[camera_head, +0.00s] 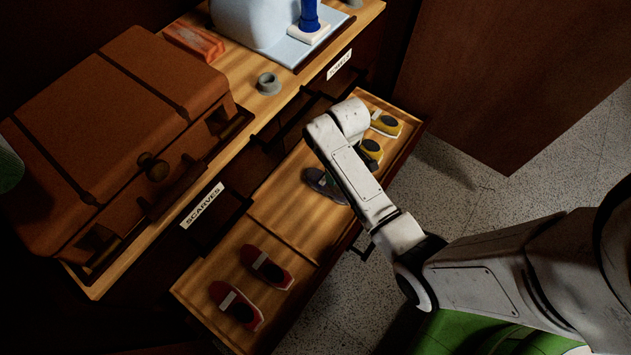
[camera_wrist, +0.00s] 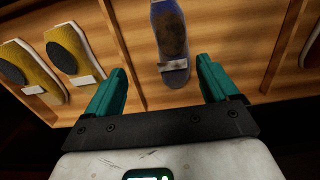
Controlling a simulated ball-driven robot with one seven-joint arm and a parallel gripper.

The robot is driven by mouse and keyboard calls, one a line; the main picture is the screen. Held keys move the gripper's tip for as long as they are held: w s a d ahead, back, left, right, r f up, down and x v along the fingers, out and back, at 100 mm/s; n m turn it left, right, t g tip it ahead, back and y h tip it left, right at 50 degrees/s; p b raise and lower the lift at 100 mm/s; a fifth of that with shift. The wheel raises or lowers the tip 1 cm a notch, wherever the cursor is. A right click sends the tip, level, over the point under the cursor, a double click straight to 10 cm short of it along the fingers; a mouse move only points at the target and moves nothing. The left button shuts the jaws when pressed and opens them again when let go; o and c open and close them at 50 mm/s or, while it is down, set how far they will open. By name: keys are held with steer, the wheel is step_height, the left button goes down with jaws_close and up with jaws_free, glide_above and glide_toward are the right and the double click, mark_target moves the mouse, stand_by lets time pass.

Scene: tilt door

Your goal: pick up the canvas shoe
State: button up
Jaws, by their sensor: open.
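A single blue-grey shoe (camera_head: 324,184) with a dark opening and a light strap lies in the middle compartment of the open drawer (camera_head: 262,208); I take it for the canvas shoe. In the wrist view the shoe (camera_wrist: 170,42) points away from me, its strapped end nearest. My gripper (camera_wrist: 162,68) is open with teal fingers, one on each side of the shoe's near end in the picture. Nothing is between the fingers' grip, and I cannot tell their height above the shoe. In the head view my arm hides the gripper.
A pair of yellow shoes (camera_head: 385,124) lies in the drawer's far compartment and a red pair (camera_head: 267,268) in the near one. Thin wooden dividers (camera_wrist: 286,45) separate them. A brown suitcase (camera_head: 110,130) stands on the dresser top. Speckled floor (camera_head: 510,215) is open at right.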

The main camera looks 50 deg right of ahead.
mark_target(314, 177)
steer(key=shift+w+a+f, duration=0.1)
steer(key=shift+w+a, duration=0.25)
steer(key=shift+w, duration=0.05)
steer(key=shift+f, duration=0.35)
step_height(314, 177, down, 5)
steer(key=b, duration=0.3)
steer(key=shift+a, duration=0.15)
steer(key=f+b, duration=0.2)
steer(key=f, duration=0.1)
steer(key=f+b, duration=0.1)
steer(key=f, duration=0.1)
steer(key=shift+w+a, duration=0.1)
steer(key=shift+a, duration=0.15)
steer(key=shift+c, duration=0.4)
steer(key=c, duration=1)
steer(key=shift+c, duration=0.2)
steer(key=shift+r, duration=0.1)
